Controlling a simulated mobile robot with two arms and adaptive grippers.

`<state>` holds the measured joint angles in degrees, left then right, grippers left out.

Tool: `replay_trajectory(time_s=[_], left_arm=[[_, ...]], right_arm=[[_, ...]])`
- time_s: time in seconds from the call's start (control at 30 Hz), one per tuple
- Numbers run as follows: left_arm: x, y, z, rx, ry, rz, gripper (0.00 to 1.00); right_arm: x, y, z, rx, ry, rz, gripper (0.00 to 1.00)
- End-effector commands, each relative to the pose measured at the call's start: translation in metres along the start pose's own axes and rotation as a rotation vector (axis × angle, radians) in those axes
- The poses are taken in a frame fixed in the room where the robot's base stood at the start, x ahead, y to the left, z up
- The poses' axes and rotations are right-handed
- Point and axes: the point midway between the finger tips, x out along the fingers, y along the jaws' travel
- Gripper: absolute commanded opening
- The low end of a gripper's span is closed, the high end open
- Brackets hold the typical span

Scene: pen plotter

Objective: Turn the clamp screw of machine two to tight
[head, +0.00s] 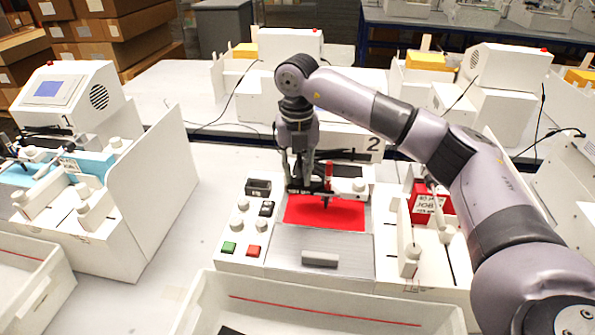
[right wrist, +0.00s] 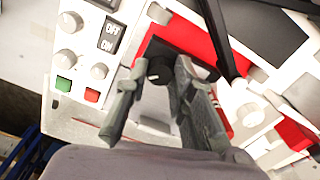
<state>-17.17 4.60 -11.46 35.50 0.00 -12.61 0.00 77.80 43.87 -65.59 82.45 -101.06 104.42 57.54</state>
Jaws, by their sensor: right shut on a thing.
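Machine two (head: 235,262), with a "2" on its back plate (head: 373,144), stands in the middle of the head view. My right gripper (head: 303,184) reaches down to its pen carriage, beside an upright red pen (head: 328,178). In the right wrist view my right gripper (right wrist: 160,68) has a finger on each side of a black round knob with a pale mark (right wrist: 157,72), apparently the clamp screw, and is shut on it. The fingers hide the knob in the head view. I cannot tell how tight it is. My left gripper is out of view.
A red sheet (head: 325,214) lies under the carriage. White knobs, a green button (head: 229,248) and a red button (head: 253,251) are at its left. A white tray (head: 200,305) stands in front, and another machine (head: 150,165) at the left.

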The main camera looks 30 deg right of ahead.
Motion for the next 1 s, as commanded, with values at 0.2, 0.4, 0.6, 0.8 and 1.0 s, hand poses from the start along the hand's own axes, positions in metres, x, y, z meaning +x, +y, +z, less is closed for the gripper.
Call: replay_trajectory(time_s=[0.2,0.4,0.6,0.8,1.0], left_arm=[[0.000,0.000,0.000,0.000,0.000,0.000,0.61],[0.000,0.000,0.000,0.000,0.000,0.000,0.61],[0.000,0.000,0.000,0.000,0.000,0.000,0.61],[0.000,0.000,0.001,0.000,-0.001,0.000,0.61],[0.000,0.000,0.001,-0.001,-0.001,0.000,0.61]], right_arm=[[-0.003,0.000,0.002,0.003,-0.008,0.004,0.00],[-0.002,0.000,0.001,0.002,-0.005,0.003,0.34],[-0.001,0.000,0.001,0.000,-0.003,0.001,0.43],[-0.001,0.000,0.001,-0.001,-0.002,0.001,0.43],[-0.019,0.001,0.001,0.000,-0.005,0.003,0.43]])
